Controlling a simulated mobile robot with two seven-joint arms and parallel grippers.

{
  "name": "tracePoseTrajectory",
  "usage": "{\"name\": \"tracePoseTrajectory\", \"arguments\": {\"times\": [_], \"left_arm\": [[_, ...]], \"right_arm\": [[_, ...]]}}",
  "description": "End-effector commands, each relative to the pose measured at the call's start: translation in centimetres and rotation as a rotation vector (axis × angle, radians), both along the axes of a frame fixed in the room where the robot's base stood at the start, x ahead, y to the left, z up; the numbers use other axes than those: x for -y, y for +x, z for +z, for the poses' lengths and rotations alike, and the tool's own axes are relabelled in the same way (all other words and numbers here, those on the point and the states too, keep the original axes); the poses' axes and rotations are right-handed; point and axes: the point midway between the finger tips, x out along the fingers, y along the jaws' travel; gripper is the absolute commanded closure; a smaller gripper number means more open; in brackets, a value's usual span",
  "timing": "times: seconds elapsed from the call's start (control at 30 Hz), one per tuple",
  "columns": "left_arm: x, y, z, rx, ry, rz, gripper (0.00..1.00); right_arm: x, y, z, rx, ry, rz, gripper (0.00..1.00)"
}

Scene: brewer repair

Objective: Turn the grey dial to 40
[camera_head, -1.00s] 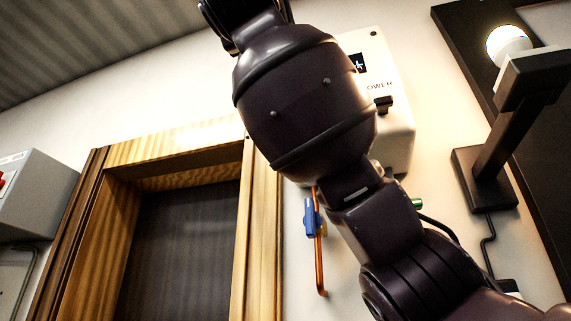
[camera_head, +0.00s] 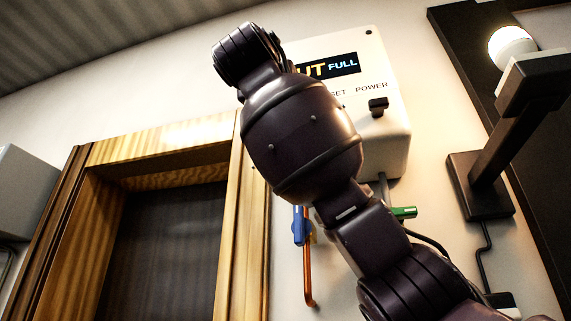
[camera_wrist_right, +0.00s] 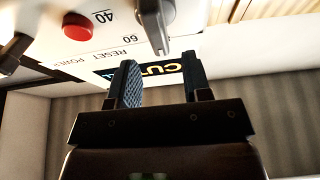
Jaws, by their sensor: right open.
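The grey dial (camera_wrist_right: 155,20) shows at the top of the right wrist view, on the white face of the wall box. Its pointer end lies past the printed 60, on the side away from the 40. My right gripper (camera_wrist_right: 160,78) is open and empty, and the dial's end appears just beyond the gap between its fingertips. No contact is visible. In the head view my right arm covers the dial and the gripper; the white wall box (camera_head: 398,140) shows behind the arm. My left gripper is not in view.
A red button (camera_wrist_right: 77,26) sits beside the dial. The box has a black power switch (camera_head: 378,106) and a lit display (camera_head: 342,66). Below are a blue-handled valve (camera_head: 300,226) and a green handle (camera_head: 404,212). A lamp (camera_head: 512,42) stands at right.

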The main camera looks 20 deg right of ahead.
Motion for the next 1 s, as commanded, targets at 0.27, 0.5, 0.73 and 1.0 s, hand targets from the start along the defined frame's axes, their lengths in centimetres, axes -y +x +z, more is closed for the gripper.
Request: {"name": "tracePoseTrajectory", "arguments": {"times": [0.27,0.5,0.73,1.0], "left_arm": [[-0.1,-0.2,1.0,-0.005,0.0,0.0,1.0],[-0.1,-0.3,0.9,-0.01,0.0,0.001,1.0],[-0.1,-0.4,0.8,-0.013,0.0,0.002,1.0],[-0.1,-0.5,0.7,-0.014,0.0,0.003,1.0]], "right_arm": [[1.8,2.6,1.5,0.0,0.0,0.0,0.55],[2.1,3.2,1.6,0.0,-0.001,0.002,0.55],[2.1,3.2,1.6,0.0,-0.001,0.002,0.61],[2.1,3.2,1.5,-0.002,-0.001,0.001,1.0]]}}
